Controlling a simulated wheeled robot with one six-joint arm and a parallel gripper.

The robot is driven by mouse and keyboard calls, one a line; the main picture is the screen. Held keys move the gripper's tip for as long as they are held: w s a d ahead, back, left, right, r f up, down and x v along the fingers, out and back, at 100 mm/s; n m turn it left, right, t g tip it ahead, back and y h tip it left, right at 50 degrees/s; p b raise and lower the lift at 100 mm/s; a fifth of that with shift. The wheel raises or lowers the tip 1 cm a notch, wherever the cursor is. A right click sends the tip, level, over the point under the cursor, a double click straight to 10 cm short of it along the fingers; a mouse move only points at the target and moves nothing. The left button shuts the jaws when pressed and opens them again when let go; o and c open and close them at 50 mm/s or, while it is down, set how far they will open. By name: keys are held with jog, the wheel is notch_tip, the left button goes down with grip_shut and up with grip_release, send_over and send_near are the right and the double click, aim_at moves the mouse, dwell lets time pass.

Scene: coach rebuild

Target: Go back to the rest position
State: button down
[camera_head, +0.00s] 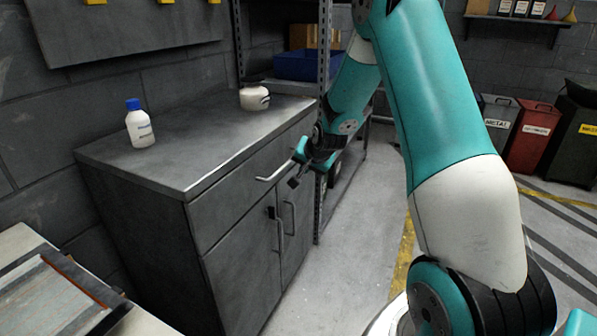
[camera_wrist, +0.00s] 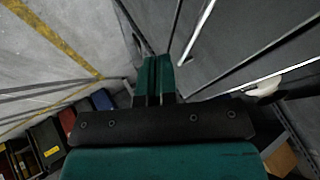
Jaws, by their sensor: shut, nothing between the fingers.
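My gripper (camera_head: 297,168) is in front of the grey cabinet (camera_head: 236,222), close to the right end of its drawer handle (camera_head: 273,172). I cannot tell whether it touches the handle. In the wrist view the two teal fingers of my gripper (camera_wrist: 153,72) lie together with nothing between them. The drawer looks shut. The arm reaches forward from the right of the head view and bends down to the cabinet.
A white bottle with a blue cap (camera_head: 140,128) and a white round item (camera_head: 254,98) stand on the cabinet top. A metal shelf with a blue bin (camera_head: 296,66) is behind. Bins (camera_head: 532,136) stand at the back right. Floor right of the cabinet is clear.

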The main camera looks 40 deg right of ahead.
jog(key=s+a+r+n+g+y+p, duration=0.1)
jog(key=s+a+r+n+y+p, duration=0.25)
jog(key=a+r, duration=0.6)
jog(key=s+a+r+n+g+y+p, duration=0.1)
jog(key=s+a+r+n+g+p, duration=0.15)
jog(key=s+a+r+n, duration=0.7)
jog(key=s+a+r+n+g+y+p, duration=0.1)
jog(key=s+a+r+n+g+p, duration=0.1)
jog(key=s+a, duration=0.5)
jog(key=s+a+r+n+g+p, duration=0.2)
jog(key=s+a+r, duration=0.3)
jog(key=s+a, duration=0.3)
jog(key=s+n+p, duration=0.1)
jog(key=s, duration=0.2)
jog(key=shift+s+y, duration=0.35)
